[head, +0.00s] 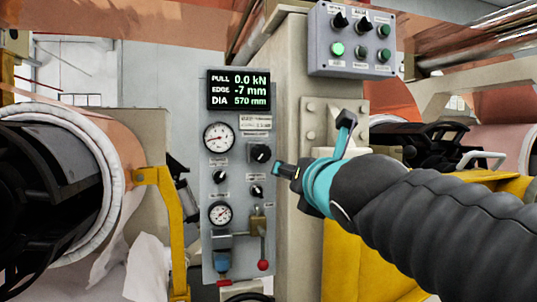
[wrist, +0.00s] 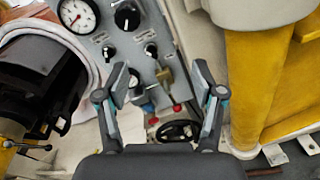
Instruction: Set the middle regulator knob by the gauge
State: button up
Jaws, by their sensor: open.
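A grey panel (head: 239,235) carries an upper round gauge (head: 218,137), a large black knob (head: 261,153), a small black knob (head: 220,177) at left, another small knob (head: 257,191) at right and a lower gauge (head: 220,213). Labels are too small to tell which knob is the middle regulator. My gripper (head: 312,146) is open and empty, right of the panel in the head view. In the wrist view my gripper's fingers (wrist: 160,70) stand apart below the large knob (wrist: 127,17) and upper gauge (wrist: 77,15); the left finger partly covers the lower gauge.
A display (head: 238,90) reads 0.0 kN, -7 mm, 570 mm. A button box (head: 352,40) hangs upper right. A yellow bracket (head: 165,215) and copper roll (head: 125,140) stand left.

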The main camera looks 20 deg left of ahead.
aim_at(263, 153)
jog(key=w+a+r+n, duration=0.1)
jog(key=w+a, duration=0.2)
jog(key=w+a+r+n+y, duration=0.1)
jog(key=w+a, duration=0.3)
jog(key=w+a+r+n, duration=0.1)
jog(key=w+a, duration=0.2)
jog(key=w, duration=0.1)
jog(key=shift+a+y, duration=0.2)
jog(key=shift+y, duration=0.2)
jog(key=c, duration=1.1)
